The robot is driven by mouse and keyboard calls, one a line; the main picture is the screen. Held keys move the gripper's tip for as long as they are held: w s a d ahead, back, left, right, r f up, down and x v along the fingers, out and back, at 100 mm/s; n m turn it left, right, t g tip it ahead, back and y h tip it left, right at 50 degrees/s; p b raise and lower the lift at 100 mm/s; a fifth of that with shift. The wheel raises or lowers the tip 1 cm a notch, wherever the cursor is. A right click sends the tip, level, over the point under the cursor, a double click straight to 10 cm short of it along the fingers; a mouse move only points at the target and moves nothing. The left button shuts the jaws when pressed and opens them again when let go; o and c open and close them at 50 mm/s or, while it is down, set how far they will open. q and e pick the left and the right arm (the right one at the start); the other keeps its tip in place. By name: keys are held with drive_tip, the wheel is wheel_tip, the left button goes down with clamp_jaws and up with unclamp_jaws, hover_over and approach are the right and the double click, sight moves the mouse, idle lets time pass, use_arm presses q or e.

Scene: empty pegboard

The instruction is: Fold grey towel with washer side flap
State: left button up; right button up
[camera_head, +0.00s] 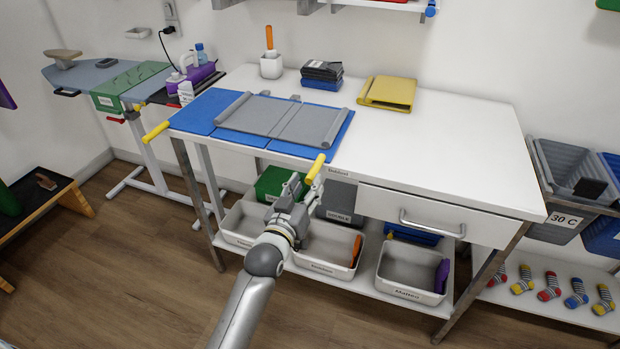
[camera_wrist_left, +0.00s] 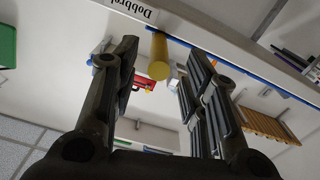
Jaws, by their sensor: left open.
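The grey towel (camera_head: 281,118) lies spread flat on a blue folding board (camera_head: 196,112) at the table's left part. The board has a yellow handle (camera_head: 155,131) at its front left and another yellow handle (camera_head: 316,167) at its front right, jutting past the table edge. My left gripper (camera_head: 305,188) is open and empty just below the front right handle. In the left wrist view this handle (camera_wrist_left: 158,56) shows between the two open fingers, near their tips. I cannot tell whether they touch it. My right gripper is not in view.
A yellow folded cloth (camera_head: 388,93), dark and blue folded cloths (camera_head: 321,75) and a white holder (camera_head: 271,65) stand at the table's back. Labelled bins sit on the shelf below. The table's right top is clear. A drawer handle (camera_head: 432,224) juts forward.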

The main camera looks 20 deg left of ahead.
sight(310, 180)
use_arm(q)
drive_tip(key=shift+w+d+r, duration=0.1)
drive_tip(key=shift+w, duration=1.35)
drive_tip(key=c, duration=0.9)
clamp_jaws()
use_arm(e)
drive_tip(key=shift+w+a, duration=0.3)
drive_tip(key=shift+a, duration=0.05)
